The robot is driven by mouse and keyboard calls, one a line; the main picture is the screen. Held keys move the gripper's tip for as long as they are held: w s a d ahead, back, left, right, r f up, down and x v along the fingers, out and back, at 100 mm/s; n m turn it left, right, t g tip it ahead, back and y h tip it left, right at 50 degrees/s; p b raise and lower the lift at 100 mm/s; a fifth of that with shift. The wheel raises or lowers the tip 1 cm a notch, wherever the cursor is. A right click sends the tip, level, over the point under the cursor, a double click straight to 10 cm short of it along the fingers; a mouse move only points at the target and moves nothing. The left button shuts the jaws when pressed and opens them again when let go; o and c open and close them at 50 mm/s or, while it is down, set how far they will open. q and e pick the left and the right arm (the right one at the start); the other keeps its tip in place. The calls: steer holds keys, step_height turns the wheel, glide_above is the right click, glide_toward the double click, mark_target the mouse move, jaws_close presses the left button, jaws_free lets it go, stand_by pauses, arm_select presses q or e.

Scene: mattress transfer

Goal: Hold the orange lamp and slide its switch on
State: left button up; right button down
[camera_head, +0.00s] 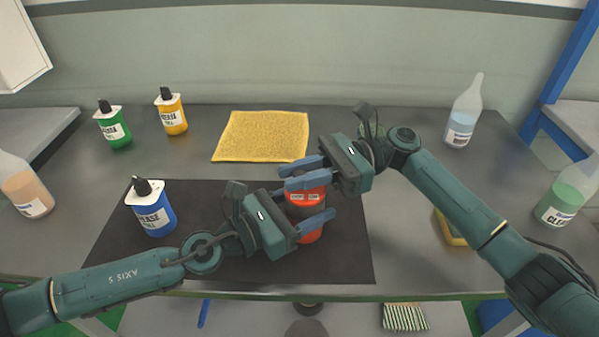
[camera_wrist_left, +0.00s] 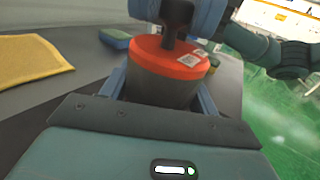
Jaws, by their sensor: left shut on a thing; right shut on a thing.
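The orange lamp (camera_head: 306,208) is a short red-orange cylinder with white labels, over the black mat in the head view. My left gripper (camera_head: 308,213) is shut on its body, one blue finger on each side. In the left wrist view, the lamp (camera_wrist_left: 150,57) has an orange-red top with a label, a dark body and a dark upright knob (camera_wrist_left: 177,18). My right gripper (camera_head: 294,173) is over the lamp's top, its blue fingers shut on that knob. The fingers partly hide the lamp. I cannot tell whether its base touches the mat.
The black mat (camera_head: 120,230) lies on the grey table. A blue bottle (camera_head: 152,212) stands left of my left gripper. Green (camera_head: 114,130) and yellow (camera_head: 172,115) bottles stand behind. A yellow cloth (camera_head: 262,136) lies at the back. A clear bottle (camera_head: 462,118) stands back right.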

steer(key=shift+d, duration=0.1)
arm_select(q)
steer(key=shift+a, duration=0.1)
arm_select(e)
steer(key=shift+d, duration=1.1)
steer(key=c, duration=1.4)
jaws_free()
steer(key=shift+a, duration=0.1)
steer(key=shift+o, duration=0.2)
steer(key=v, duration=1.2)
arm_select(q)
steer(key=o, duration=1.3)
steer(key=shift+o, duration=0.2)
